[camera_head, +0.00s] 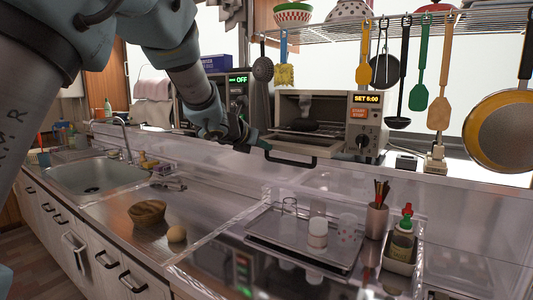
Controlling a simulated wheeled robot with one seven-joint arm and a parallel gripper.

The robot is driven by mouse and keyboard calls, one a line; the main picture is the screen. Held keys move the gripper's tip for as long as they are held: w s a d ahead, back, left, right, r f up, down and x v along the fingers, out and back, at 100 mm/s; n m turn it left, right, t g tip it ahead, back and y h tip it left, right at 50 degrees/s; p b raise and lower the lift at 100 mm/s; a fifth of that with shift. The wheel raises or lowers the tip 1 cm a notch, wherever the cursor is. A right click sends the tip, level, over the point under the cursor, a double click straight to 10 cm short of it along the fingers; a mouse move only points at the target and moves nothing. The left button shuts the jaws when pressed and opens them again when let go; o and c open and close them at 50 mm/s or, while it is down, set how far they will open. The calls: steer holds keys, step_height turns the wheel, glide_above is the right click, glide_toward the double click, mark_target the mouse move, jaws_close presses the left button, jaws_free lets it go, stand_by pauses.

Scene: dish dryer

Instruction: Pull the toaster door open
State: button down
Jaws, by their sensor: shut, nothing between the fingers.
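The toaster (367,123) is a beige toaster oven on the ledge behind the counter, with a display reading "SET 5:00" and an orange start/stop button. Its front is open to view, with a dark pan inside. The toaster door (325,146) appears folded down and out toward me, its black handle (291,161) at the lower front edge. My gripper (250,141) is at the left of the door, close to the handle's left end. Its fingers are shut and empty. I cannot tell whether it touches the door.
A microwave (238,92) showing "OFF" stands behind my arm. Utensils and a pan (505,130) hang from a rack at the right. On the counter are a wooden bowl (147,213), a tray of cups (263,228), and a sauce bottle (404,238). The sink (90,176) is left.

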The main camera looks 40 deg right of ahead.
steer(key=r+v, duration=0.1)
steer(key=v, duration=0.6)
steer(key=shift+r+b, duration=0.2)
steer(key=shift+b, duration=0.1)
steer(key=shift+w, duration=0.1)
